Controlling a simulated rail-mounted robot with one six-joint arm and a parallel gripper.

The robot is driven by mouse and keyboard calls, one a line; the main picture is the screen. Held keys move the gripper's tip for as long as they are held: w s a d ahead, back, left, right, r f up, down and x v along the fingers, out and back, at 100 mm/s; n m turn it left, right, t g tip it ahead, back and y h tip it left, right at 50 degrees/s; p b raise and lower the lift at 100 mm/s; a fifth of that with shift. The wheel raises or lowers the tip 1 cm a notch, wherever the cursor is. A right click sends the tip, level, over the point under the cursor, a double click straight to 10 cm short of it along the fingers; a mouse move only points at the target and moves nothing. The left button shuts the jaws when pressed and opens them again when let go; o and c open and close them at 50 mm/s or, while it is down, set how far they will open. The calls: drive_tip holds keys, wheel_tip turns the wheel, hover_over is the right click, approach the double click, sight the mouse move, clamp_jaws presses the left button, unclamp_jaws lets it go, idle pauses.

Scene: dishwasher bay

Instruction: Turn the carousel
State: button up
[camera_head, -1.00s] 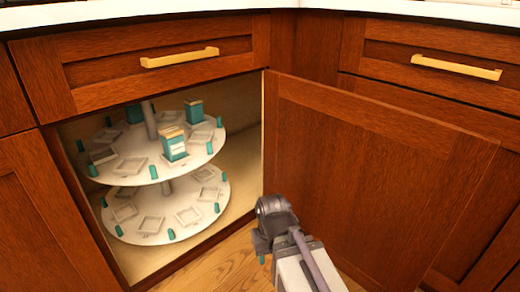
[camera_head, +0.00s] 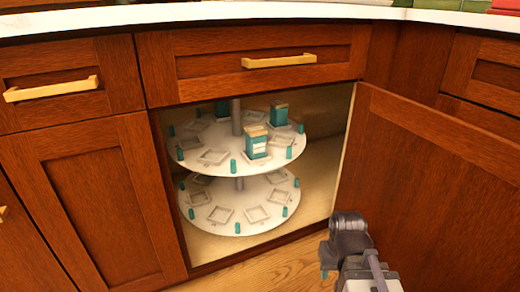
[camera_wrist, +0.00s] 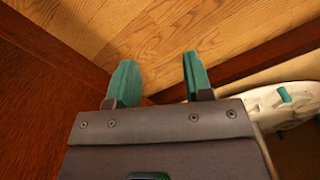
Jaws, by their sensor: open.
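The two-tier carousel (camera_head: 210,141) stands inside the open corner cabinet on a central grey post. Its round white tiers carry square raised outlines and teal pegs around the rims. A teal and white box (camera_head: 256,143) stands upright on the front of the upper tier, and another teal box (camera_head: 279,113) stands behind it. The edge of a carousel tier (camera_wrist: 262,105) with a teal peg shows at the right of the wrist view. My gripper (camera_wrist: 158,75) is open and empty, its teal fingers over the wood floor. In the head view it is low, right of the carousel and apart from it.
The cabinet door (camera_head: 435,185) stands open at the right, close to my arm. The cabinet frame and lower sill (camera_head: 255,247) border the opening. A closed drawer with a brass handle (camera_head: 278,61) is above. The wood floor (camera_head: 270,271) in front is clear.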

drive_tip(key=shift+f, duration=0.1)
drive_tip(key=m+t+h+p, duration=0.25)
drive_tip(key=t+h, duration=0.25)
drive_tip(key=t, duration=1.2)
approach(231, 163)
drive_tip(key=w, duration=0.2)
drive_tip(key=shift+m, duration=0.45)
drive_tip(key=x, duration=0.7)
drive_tip(key=d+x, duration=0.1)
drive_tip(key=x, duration=0.3)
drive_tip(key=shift+s+a+b, duration=0.1)
drive_tip(key=shift+s+b, duration=0.1)
drive_tip(key=shift+b, duration=0.2)
clamp_jaws()
